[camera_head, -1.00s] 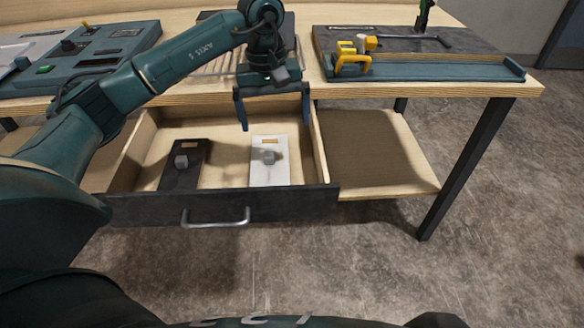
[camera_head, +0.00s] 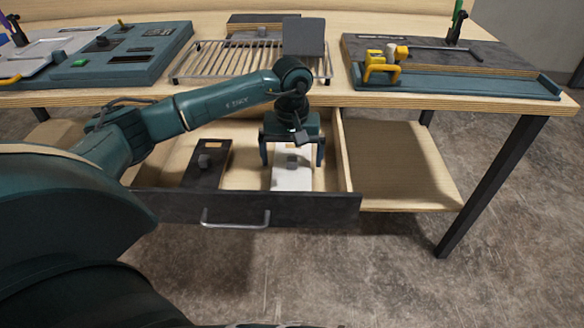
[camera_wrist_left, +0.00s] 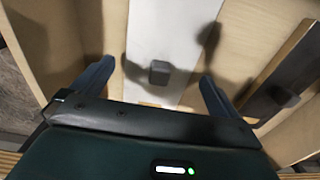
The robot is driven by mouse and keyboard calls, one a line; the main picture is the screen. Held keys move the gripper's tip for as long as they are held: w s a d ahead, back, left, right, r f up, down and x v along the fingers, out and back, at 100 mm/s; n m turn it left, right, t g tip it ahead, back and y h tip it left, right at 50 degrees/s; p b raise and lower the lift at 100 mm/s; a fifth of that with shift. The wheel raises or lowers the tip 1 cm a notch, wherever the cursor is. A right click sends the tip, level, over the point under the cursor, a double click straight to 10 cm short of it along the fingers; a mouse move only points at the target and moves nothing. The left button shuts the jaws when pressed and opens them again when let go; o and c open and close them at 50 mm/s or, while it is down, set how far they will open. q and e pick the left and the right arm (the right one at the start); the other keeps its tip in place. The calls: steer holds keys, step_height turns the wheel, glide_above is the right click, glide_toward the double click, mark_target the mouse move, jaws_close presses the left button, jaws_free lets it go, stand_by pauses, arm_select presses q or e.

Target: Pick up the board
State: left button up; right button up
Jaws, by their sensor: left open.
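A white board (camera_head: 291,180) with a small grey knob lies in the open drawer, right of its middle. A black board (camera_head: 206,170) with a similar knob lies to its left. My left gripper (camera_head: 292,164) is open above the white board, its fingers apart on either side of the knob. In the left wrist view the white board (camera_wrist_left: 165,35) runs between the fingers, and its grey knob (camera_wrist_left: 160,73) sits midway between them, not gripped. The black board (camera_wrist_left: 290,80) shows at the right edge there. My right gripper is not in view.
The drawer front (camera_head: 250,208) with its metal handle (camera_head: 235,221) is pulled out below the bench. On the bench top are a teal console (camera_head: 120,55), a metal rack (camera_head: 215,65) and a teal tray (camera_head: 460,87) with yellow parts. A lower shelf (camera_head: 395,165) is empty.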

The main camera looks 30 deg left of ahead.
arm_select(q)
steer(key=shift+f, duration=0.65)
steer(key=shift+c, duration=0.6)
steer(key=c, duration=0.9)
